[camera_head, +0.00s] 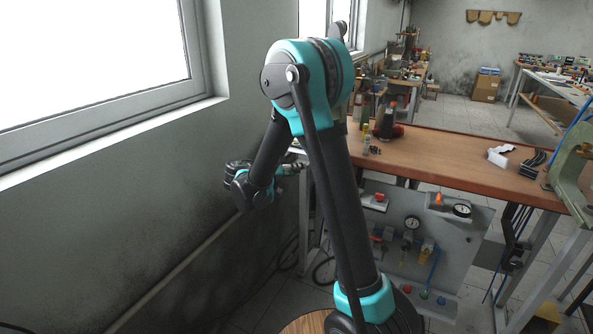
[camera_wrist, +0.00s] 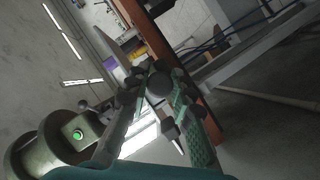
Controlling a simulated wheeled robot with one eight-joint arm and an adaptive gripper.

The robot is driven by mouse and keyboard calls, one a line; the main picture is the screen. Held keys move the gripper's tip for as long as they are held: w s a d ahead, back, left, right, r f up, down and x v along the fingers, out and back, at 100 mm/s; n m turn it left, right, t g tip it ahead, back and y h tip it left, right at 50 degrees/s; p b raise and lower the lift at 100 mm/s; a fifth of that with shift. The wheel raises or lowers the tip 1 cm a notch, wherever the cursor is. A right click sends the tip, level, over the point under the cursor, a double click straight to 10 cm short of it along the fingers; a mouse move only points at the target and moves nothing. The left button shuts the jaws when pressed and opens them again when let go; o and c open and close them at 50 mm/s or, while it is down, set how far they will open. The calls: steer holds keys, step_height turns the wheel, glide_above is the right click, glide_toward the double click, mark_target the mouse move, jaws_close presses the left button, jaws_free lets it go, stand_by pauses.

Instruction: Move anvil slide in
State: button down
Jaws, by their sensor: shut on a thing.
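In the head view my gripper (camera_head: 291,168) is small and partly lost against the left end of the workbench. In the wrist view my gripper (camera_wrist: 155,82) is shut on a small dark part (camera_wrist: 159,85) with a rounded end. The fingers and the dark surroundings hide most of this part. I cannot tell whether it is the anvil slide. I cannot pick out the anvil slide anywhere else in either view.
A panel with gauges (camera_head: 405,238) is below. A wall with windows is at left.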

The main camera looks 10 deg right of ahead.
steer(key=shift+w+d, duration=0.65)
steer(key=shift+w, duration=0.25)
steer(key=shift+w+d, duration=0.6)
steer(key=shift+w, duration=0.25)
steer(key=c, duration=1.3)
jaws_free()
steer(key=v, duration=1.2)
